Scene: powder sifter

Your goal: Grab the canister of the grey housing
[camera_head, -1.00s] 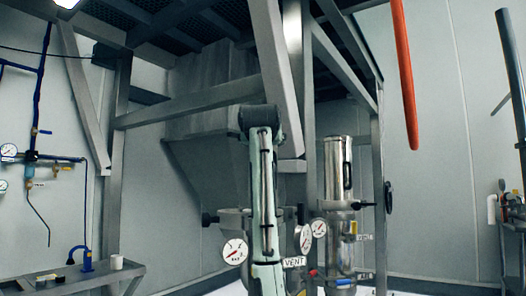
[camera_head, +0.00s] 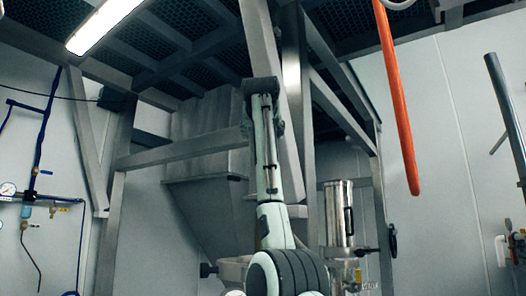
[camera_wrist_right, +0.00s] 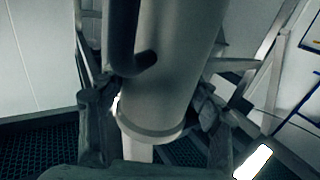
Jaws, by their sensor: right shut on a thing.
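In the right wrist view a smooth grey canister (camera_wrist_right: 165,85) with a dark curved handle (camera_wrist_right: 122,45) fills the middle. My right gripper (camera_wrist_right: 155,125) has one dark finger on each side of it, shut on it near its rimmed end. In the head view a shiny silver canister (camera_head: 338,205) with a black handle stands right of my arm. No gripper shows around it, and I cannot tell if it is the held one. A grey housing part (camera_head: 235,268) is partly hidden behind my arm. My left gripper is not in view.
A grey hopper (camera_head: 208,150) hangs in a steel frame (camera_head: 308,130) behind my arm. An orange pipe (camera_head: 398,100) hangs at right. Blue wall piping (camera_head: 40,150) runs at left. A lit ceiling lamp (camera_head: 105,22) is at upper left.

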